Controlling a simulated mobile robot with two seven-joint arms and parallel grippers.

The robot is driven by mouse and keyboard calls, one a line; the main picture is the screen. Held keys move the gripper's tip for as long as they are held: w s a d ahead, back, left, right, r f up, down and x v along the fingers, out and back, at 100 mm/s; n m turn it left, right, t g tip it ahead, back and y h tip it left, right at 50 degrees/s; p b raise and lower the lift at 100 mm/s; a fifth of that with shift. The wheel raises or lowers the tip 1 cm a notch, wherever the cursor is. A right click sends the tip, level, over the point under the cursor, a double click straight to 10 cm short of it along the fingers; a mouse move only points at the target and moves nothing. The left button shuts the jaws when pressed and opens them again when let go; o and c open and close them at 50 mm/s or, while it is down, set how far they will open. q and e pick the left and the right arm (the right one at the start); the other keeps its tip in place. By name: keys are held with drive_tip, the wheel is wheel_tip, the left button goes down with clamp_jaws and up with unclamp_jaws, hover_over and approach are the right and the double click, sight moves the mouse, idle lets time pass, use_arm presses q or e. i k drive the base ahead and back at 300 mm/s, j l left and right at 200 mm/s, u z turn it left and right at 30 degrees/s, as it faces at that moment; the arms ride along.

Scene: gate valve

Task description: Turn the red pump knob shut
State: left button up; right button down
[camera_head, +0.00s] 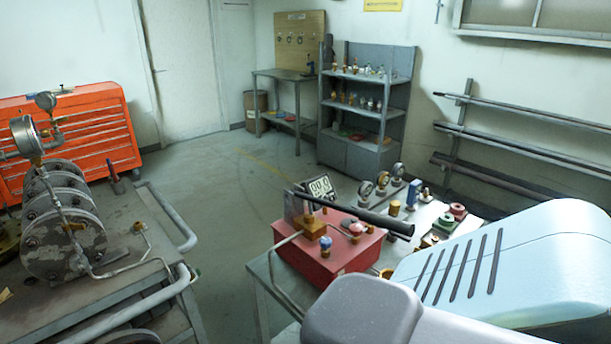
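A red hand pump (330,262) sits on a metal table right of the middle. It has a long black lever (355,213) lying across above it and a brass block (314,229) on top. A small red knob (357,228) is on the pump's top, under the lever. A small blue knob (325,243) is in front of the brass block. Whether either knob is open or shut cannot be told. Neither of my grippers is in view. Large light blue and grey arm parts of mine cover the lower right and hide the near part of the table.
Round gauges (383,180) and small fittings stand behind the pump. A digital display (319,188) stands behind the lever. A cart with flanged metal equipment (66,240) is at left, with floor (228,230) free between it and the table.

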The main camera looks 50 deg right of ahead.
sight(355, 229)
drive_tip(key=z, duration=2.1)
drive_tip(key=i+l, duration=0.1)
drive_tip(key=l, duration=0.45)
drive_tip(key=i+l, duration=0.1)
drive_tip(key=l, duration=0.45)
drive_tip(key=i+l, duration=0.1)
drive_tip(key=l, duration=0.5)
drive_tip(key=i+l+u, duration=0.1)
drive_tip(key=l, duration=0.45)
